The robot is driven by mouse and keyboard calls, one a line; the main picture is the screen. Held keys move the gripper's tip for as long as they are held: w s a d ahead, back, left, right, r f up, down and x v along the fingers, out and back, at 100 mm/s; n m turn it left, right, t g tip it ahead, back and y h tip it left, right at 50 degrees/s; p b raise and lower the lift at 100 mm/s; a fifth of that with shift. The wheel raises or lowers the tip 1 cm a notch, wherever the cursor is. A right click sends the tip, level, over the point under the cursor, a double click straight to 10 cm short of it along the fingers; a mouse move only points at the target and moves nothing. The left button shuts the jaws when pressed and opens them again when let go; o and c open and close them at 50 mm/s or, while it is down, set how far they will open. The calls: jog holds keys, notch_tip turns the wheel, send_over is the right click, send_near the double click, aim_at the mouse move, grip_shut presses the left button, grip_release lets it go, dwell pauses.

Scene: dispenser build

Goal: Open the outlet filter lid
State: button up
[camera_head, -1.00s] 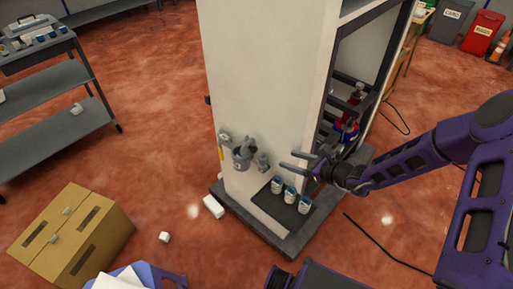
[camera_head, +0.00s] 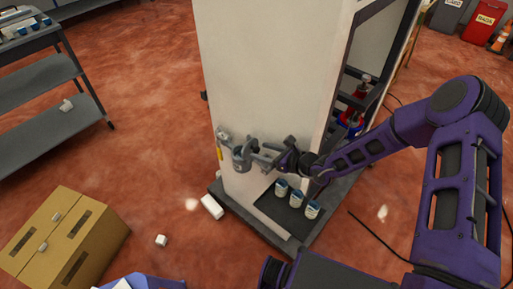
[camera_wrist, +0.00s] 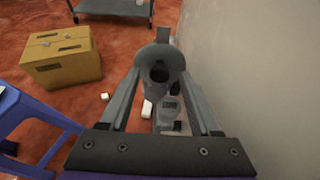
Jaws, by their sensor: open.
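The grey outlet filter (camera_head: 241,157) sticks out from the front of the white dispenser cabinet, low down, with pipe fittings on both sides. In the wrist view the filter housing (camera_wrist: 160,75) lies between my fingers, with a dark round opening facing the camera. I cannot tell which part is its lid. My gripper (camera_head: 262,155) reaches in from the right, level with the filter. In the wrist view its two fingers (camera_wrist: 163,97) are spread on either side of the fitting. I cannot tell whether they touch it.
The cabinet (camera_head: 270,75) stands close behind the filter; its face (camera_wrist: 245,60) fills the right of the wrist view. Several small cups (camera_head: 296,197) stand on the base tray below. A cardboard box (camera_head: 65,240) and small white blocks (camera_head: 161,240) lie on the floor at left.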

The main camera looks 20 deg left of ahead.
jog(key=shift+x, duration=0.95)
grip_shut()
dwell(0.8)
